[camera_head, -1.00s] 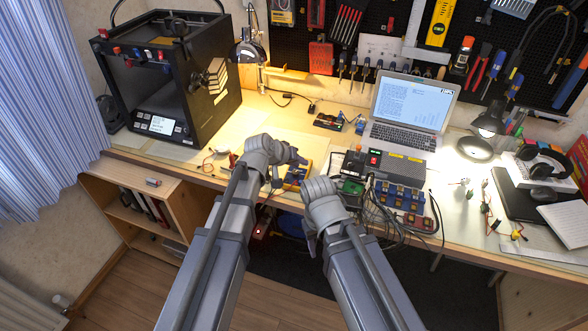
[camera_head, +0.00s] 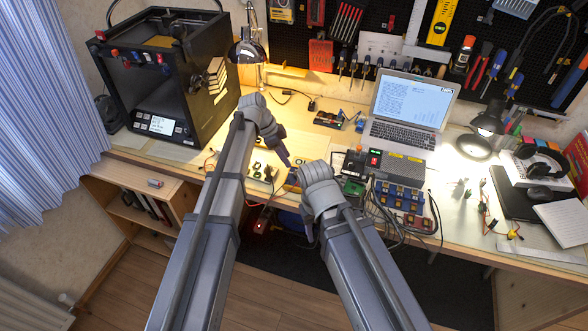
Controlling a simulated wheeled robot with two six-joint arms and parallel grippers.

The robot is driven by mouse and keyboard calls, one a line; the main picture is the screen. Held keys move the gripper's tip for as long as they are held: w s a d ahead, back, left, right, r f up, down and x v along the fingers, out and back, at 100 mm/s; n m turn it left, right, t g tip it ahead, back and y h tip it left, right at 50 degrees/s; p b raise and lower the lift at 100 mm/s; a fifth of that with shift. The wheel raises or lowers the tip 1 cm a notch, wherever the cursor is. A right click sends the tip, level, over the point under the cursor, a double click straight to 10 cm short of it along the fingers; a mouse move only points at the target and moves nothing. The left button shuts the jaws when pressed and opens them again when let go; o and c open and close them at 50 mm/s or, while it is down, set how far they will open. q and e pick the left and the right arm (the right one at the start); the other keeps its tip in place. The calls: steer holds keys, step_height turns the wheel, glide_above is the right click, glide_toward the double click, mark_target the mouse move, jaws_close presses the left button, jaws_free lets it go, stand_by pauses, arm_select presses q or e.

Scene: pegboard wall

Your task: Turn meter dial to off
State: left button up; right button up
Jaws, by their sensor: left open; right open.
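The meter (camera_head: 292,181) is a small yellow-and-blue unit near the front edge of the bench. Only part of it shows between my two arms, and I cannot make out its dial or setting. My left gripper (camera_head: 284,154) is just above and behind the meter in the picture, its fingers pointing down toward it and open. I cannot tell whether it touches the meter. My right gripper (camera_head: 310,229) is low at the bench's front edge, to the right of the meter, open and mostly hidden by its own wrist.
A power supply with cables (camera_head: 360,163) and a blue terminal block (camera_head: 400,196) sit close right of my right wrist. A laptop (camera_head: 408,110) stands behind. A black 3D printer (camera_head: 165,80) and a desk lamp (camera_head: 247,52) stand to the left. Small parts lie left of the meter.

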mark_target(297, 173)
arm_select(q)
steer(key=shift+b+x, duration=3.5)
steer(key=shift+x, duration=0.4)
jaws_close()
